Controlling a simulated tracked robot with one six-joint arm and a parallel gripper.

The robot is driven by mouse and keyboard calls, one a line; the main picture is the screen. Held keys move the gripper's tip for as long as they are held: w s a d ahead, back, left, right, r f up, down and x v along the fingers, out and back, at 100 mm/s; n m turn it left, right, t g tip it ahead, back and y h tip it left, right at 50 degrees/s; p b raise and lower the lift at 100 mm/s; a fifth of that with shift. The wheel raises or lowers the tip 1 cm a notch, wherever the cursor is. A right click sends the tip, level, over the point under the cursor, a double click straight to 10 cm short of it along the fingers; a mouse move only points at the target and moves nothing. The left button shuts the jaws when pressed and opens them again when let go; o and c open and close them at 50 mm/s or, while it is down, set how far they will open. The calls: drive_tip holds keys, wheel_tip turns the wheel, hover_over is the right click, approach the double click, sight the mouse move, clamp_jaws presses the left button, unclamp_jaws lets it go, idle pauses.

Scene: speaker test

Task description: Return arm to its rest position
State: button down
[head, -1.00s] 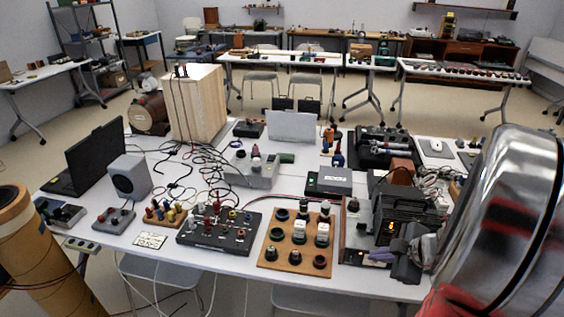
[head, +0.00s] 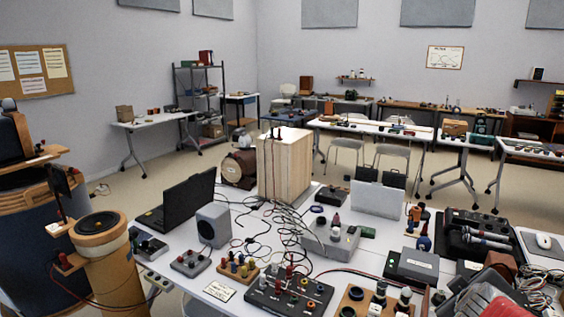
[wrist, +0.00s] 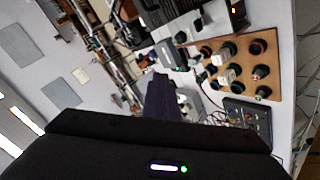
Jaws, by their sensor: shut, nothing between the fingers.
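My gripper (wrist: 160,90) shows in the wrist view as dark purplish fingers. They are closed together and hold nothing. The dark gripper body with a lit white bar and a green light fills the bottom of that view. Beyond the fingers, tilted in the picture, is the wooden board with several round knobs and jars (wrist: 232,68). The fingers appear apart from it. In the head view, a grey and red part at the bottom right corner (head: 487,297) seems to be my arm. The gripper itself does not show there.
The white worktable is crowded with a black laptop (head: 180,203), a grey speaker (head: 213,226), a tall wooden box (head: 284,165), loose cables and a terminal box (head: 289,293). A tan cylinder (head: 113,273) stands at the left. Open floor (head: 205,168) lies behind the table.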

drive_tip(key=s+a+m+g+y, duration=0.1)
drive_tip(key=s+a, duration=0.3)
drive_tip(key=a, duration=0.5)
drive_tip(key=s+a+m+g+y, duration=0.1)
drive_tip(key=s+a+y, duration=0.2)
drive_tip(key=a, duration=0.6)
drive_tip(key=s+a+m+g+y, duration=0.1)
drive_tip(key=s+a+m+y, duration=0.1)
drive_tip(key=s+a, duration=0.3)
drive_tip(key=a, duration=0.4)
drive_tip(key=shift+a+f+g, duration=0.15)
drive_tip(key=shift+a+g, duration=0.1)
drive_tip(key=shift+g, duration=0.15)
drive_tip(key=shift+s+d, duration=0.1)
drive_tip(key=shift+d, duration=0.1)
